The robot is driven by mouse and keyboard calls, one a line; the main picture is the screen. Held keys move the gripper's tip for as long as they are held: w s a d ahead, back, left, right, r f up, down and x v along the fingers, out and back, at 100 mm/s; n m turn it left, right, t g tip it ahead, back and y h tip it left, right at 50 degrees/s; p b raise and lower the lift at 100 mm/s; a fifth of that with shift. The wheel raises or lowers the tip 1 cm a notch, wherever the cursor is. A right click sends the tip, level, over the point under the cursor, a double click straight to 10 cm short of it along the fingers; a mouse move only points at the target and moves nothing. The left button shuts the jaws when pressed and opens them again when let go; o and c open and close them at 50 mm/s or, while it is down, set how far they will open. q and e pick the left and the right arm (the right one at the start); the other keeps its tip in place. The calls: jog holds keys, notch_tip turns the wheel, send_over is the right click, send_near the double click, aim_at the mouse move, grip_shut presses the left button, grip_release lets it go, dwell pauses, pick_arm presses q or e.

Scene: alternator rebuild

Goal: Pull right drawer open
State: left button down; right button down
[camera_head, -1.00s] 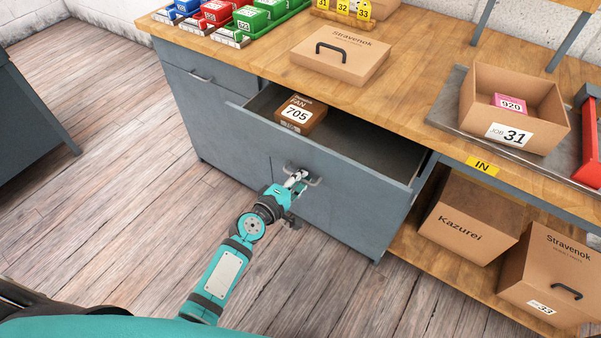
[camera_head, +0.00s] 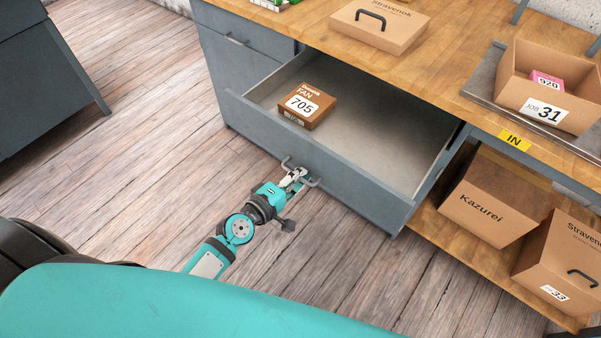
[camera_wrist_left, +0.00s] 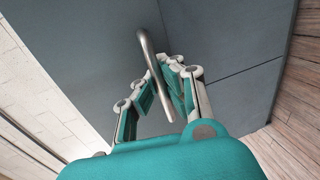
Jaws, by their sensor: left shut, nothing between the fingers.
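The right drawer (camera_head: 330,175) is grey and stands well out of the bench, with much of its inside showing. A brown FAN 705 box (camera_head: 306,106) lies at its left end. The drawer's handle (camera_head: 311,181) is a metal bar on the front. My left gripper (camera_head: 294,177) is at this handle, its fingers shut with nothing gripped. In the left wrist view the handle bar (camera_wrist_left: 152,70) passes close by the fingertips of my left gripper (camera_wrist_left: 170,72). I cannot tell exactly where they touch. My right gripper is not in view.
The wooden bench top (camera_head: 450,60) carries a closed Stravenok box (camera_head: 375,28) and an open JOB 31 box (camera_head: 545,115). A Kazurei box (camera_head: 485,205) and another Stravenok box (camera_head: 560,255) sit on the lower shelf. Floor (camera_head: 130,170) left of the drawer is clear.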

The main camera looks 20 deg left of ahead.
pick_arm(q)
jog(key=c, duration=2)
grip_release()
jog(key=shift+c, duration=0.2)
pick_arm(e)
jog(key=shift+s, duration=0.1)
pick_arm(q)
jog(key=o, duration=0.4)
jog(key=shift+c, duration=0.2)
jog(key=shift+a, duration=0.1)
jog(key=v, duration=1.2)
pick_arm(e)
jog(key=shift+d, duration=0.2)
